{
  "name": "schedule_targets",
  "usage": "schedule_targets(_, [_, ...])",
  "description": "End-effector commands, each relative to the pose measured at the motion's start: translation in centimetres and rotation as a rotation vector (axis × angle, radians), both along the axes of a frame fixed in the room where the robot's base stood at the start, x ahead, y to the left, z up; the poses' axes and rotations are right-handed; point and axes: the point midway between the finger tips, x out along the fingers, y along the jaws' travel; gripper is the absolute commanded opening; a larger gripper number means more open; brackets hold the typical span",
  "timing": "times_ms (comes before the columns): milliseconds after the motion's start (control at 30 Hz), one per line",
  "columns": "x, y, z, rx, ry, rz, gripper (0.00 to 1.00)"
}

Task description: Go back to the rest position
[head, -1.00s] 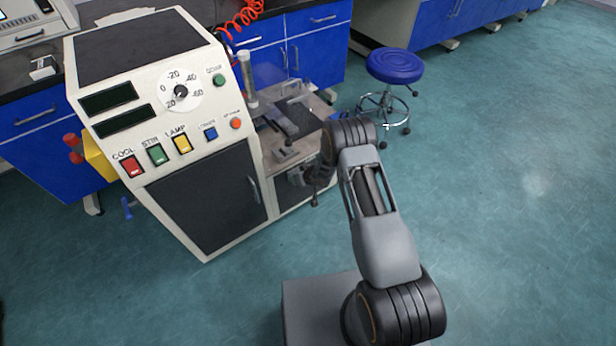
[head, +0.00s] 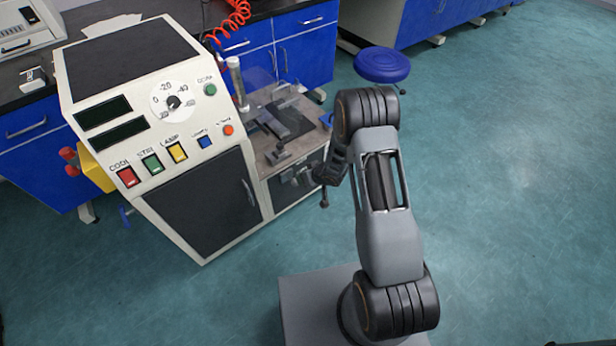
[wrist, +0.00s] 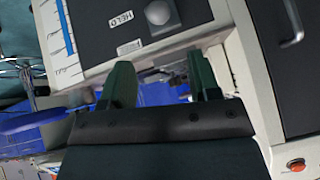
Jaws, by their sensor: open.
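My gripper shows in the wrist view (wrist: 160,82) with its two dark green fingers apart and nothing between them. In the head view my arm rises from its base and bends towards the machine; the gripper end hangs by the right edge of the work deck, and its fingertips are hard to make out there. The rheometer (head: 205,205) stands left of my arm, with a dial, coloured buttons and a dark door. Its work deck (head: 268,150) is at its right side. The wrist view shows a machine panel (wrist: 100,30) marked HELD, close beyond the fingers.
A blue stool (head: 382,65) stands behind my arm, its legs mostly hidden by it. Blue cabinets (head: 305,45) line the back. A red coiled hose (head: 232,20) hangs behind the machine. The floor (head: 510,180) to the right is open.

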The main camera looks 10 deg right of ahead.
Motion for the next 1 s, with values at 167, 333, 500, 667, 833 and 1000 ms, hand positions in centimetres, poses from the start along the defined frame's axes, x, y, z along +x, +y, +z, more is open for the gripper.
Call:
schedule_targets(167, [0.0,0.0,0.0,0.0,0.0,0.0,0.56])
schedule_targets(333, [0.0,0.0,0.0,0.0,0.0,0.0,0.56])
schedule_targets(500, [-0.2,-0.3,-0.3,-0.035,0.006,0.018,0.56])
schedule_targets(667, [-2.3,-2.6,-2.1,-0.177,0.113,-0.003,0.56])
schedule_targets(833, [-5.8,-6.0,0.3,-0.359,0.284,-0.076,0.56])
schedule_targets(1000, [-9.1,-8.2,9.2,-0.468,0.427,-0.161,0.56])
